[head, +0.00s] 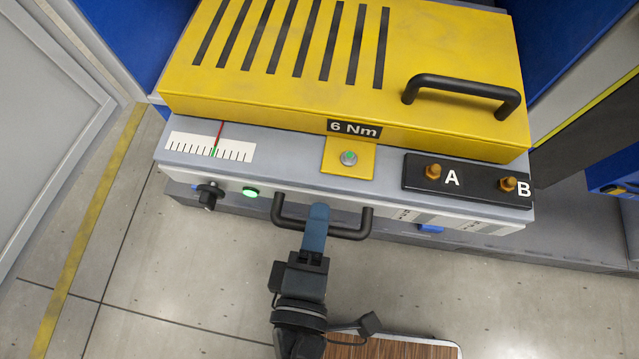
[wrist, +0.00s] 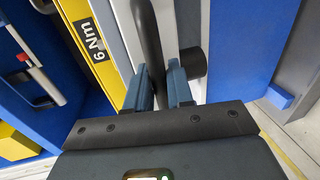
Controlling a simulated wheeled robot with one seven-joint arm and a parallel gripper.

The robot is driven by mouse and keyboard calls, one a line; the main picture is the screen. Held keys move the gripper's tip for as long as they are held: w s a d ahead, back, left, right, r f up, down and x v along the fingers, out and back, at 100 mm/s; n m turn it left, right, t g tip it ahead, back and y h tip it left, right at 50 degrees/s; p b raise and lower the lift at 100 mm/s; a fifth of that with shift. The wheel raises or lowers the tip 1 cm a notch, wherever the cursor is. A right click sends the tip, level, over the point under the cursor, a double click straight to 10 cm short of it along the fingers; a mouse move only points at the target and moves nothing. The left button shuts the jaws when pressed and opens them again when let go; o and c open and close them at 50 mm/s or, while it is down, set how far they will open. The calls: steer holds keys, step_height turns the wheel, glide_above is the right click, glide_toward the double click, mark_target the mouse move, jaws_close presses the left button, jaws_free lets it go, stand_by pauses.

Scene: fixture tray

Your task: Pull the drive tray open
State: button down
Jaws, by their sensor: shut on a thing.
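The grey drive tray (head: 290,152) sits beneath a slotted yellow cover (head: 290,90) marked "6 Nm". A black bar handle (head: 350,230) is on its front face. My gripper (head: 318,215) is shut on the middle of this handle, reaching it from the front. In the wrist view the handle (wrist: 147,40) passes between the two blue fingers of my gripper (wrist: 163,82). The fingers hide part of the handle. The tray's grey front part stands out in front of the cover's edge; how far it is pulled out I cannot tell.
A black knob (head: 210,195) and a green-lit button (head: 250,192) are left of the handle. A black panel (head: 468,180) with posts A and B is at the right. A second handle (head: 462,90) is on the cover. A wood-topped surface (head: 390,348) is at the bottom.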

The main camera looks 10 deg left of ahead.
steer(key=c, duration=1.1)
jaws_free()
steer(key=shift+c, duration=0.2)
steer(key=v, duration=0.7)
steer(key=shift+s+b, duration=0.35)
steer(key=shift+s, duration=0.1)
